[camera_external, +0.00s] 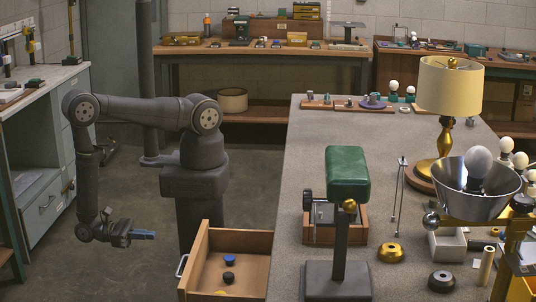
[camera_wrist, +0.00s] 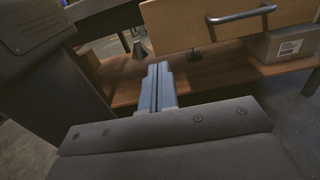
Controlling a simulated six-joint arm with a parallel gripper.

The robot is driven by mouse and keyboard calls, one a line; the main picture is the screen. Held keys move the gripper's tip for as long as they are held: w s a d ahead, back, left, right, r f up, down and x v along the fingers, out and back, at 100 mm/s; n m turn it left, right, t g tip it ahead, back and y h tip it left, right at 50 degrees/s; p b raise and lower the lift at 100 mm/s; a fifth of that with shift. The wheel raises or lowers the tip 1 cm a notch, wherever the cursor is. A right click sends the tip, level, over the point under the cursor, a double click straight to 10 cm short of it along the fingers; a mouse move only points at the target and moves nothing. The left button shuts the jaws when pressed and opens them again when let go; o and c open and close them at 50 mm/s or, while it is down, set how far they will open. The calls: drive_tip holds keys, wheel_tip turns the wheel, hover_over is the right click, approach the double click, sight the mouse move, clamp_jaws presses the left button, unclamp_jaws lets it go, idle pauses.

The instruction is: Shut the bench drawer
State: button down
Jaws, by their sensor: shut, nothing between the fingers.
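The bench drawer (camera_external: 242,241) stands pulled out to the left of the grey bench at the bottom of the external view. Its handle (camera_external: 181,265) is on its left front face. In the wrist view the drawer front (camera_wrist: 215,24) and its bar handle (camera_wrist: 241,14) are at the top right. My gripper (camera_external: 148,235) is left of the drawer, apart from it, pointing right. Its blue fingers are together with nothing between them. In the wrist view the gripper (camera_wrist: 159,72) points toward the area below and left of the handle.
A blue knob (camera_external: 230,260) and a black one (camera_external: 228,277) lie in the drawer. The bench top (camera_external: 300,190) holds a lamp (camera_external: 447,120), a green-headed stand (camera_external: 347,175) and loose parts. A cardboard box (camera_wrist: 285,45) sits on a low shelf. Floor between gripper and drawer is clear.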

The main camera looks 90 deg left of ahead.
drive_tip(key=w+a, duration=0.2)
drive_tip(key=w, duration=1.2)
drive_tip(key=shift+w+r, duration=0.15)
drive_tip(key=shift+w, duration=0.25)
drive_tip(key=w, duration=2.6)
drive_tip(key=shift+d+r, duration=0.15)
drive_tip(key=shift+r, duration=0.05)
